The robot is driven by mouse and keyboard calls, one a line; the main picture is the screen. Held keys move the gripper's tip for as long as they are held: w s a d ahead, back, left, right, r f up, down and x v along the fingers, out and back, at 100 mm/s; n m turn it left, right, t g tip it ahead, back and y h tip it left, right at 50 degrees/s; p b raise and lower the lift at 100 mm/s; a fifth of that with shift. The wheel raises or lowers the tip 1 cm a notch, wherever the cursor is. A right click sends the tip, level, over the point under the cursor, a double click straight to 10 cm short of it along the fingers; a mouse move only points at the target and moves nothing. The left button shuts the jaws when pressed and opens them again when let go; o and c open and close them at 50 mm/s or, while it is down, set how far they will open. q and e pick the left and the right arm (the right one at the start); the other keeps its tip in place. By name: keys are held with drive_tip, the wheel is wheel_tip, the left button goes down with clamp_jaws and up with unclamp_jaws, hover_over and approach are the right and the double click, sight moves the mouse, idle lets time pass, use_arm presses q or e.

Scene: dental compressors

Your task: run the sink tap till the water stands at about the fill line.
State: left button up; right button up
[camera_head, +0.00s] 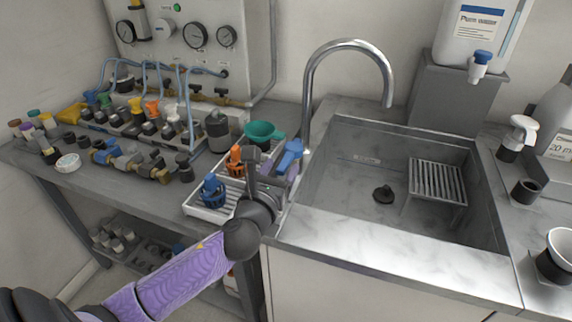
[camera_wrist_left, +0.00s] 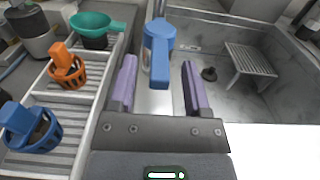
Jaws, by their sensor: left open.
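The chrome sink tap (camera_head: 345,45) arches over the back left of the grey sink (camera_head: 330,200). No stream shows under its spout. Its blue lever (camera_head: 290,153) stands at the sink's left rim and also shows in the left wrist view (camera_wrist_left: 159,50). My left gripper (camera_head: 279,168) is open at the lever. In the left wrist view its purple fingers (camera_wrist_left: 161,85) stand on either side of the lever, apart from it. A faint mark, perhaps the fill line (camera_head: 367,159), is on the sink's back wall. I see no water in the sink. My right gripper is out of view.
A white rack (camera_head: 205,213) holds a blue basket (camera_head: 213,190) and an orange one (camera_head: 236,160), close left of my gripper. A green funnel (camera_head: 263,131) stands behind. In the sink are a dark drain piece (camera_head: 383,194) and a slatted stand (camera_head: 437,182).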

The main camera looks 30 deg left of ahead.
sight(290, 156)
use_arm(q)
drive_tip(key=shift+x, duration=1.25)
clamp_jaws()
idle(0.4)
